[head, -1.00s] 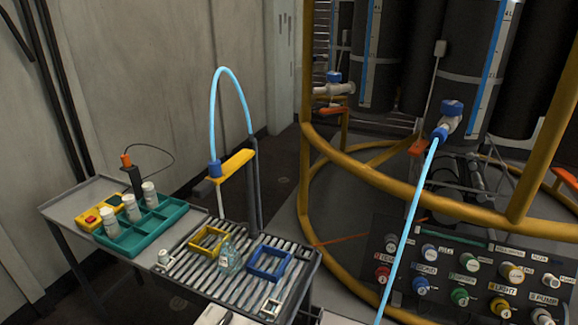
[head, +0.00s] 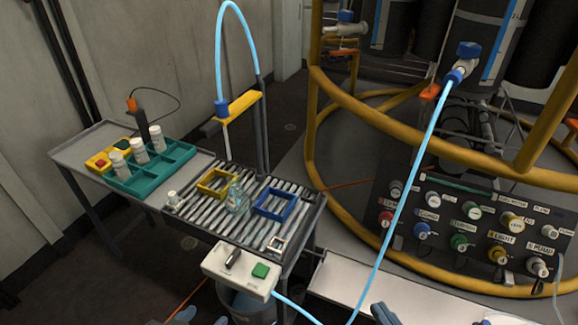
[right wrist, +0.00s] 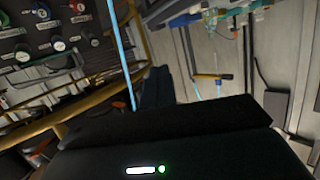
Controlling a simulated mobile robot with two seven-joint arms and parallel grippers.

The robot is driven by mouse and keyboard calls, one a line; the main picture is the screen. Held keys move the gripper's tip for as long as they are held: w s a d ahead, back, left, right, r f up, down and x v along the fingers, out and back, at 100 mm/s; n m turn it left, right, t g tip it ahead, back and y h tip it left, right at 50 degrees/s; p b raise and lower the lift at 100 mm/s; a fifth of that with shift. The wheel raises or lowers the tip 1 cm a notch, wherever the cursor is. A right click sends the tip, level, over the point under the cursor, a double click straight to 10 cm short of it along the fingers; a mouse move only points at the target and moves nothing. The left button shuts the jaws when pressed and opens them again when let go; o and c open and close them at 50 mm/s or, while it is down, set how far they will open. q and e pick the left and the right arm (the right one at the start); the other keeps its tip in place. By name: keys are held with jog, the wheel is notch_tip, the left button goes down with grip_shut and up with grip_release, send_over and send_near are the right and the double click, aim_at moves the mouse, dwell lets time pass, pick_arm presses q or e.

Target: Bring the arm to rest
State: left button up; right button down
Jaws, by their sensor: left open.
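My left gripper (head: 203,318) shows only as two blue-grey fingertips at the bottom edge of the head view. They stand apart with nothing seen between them. They are in front of the bucket (head: 247,307) and below the control box. A blue-grey fingertip (head: 383,314) at the bottom centre appears to be part of my right gripper; the rest is cut off, so its opening cannot be told. In the right wrist view a dark housing with a green light fills the lower part, and no clear pair of fingertips shows.
A slatted table (head: 225,238) holds a clear bottle (head: 237,199), a yellow frame (head: 216,183) and a blue frame (head: 273,204). A teal tray (head: 178,171) holds white-capped vials. A white control box (head: 240,270) is at its front. A blue hose (head: 404,215) crosses before the knob panel (head: 470,225).

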pick_arm(q)
notch_tip(320, 180, up, 9)
jog(key=d+p, duration=0.1)
jog(key=p, duration=1.8)
jog(key=shift+w+d, duration=0.3)
jog(key=shift+d, duration=0.05)
pick_arm(e)
notch_tip(320, 180, up, 5)
jog(key=g+h, duration=0.1)
jog(key=g, duration=0.2)
jog(key=shift+w+r, duration=0.1)
jog(key=shift+w, duration=0.05)
pick_arm(q)
jog(key=shift+o, duration=0.2)
jog(key=shift+f, duration=0.15)
pick_arm(e)
jog(key=shift+f, duration=0.2)
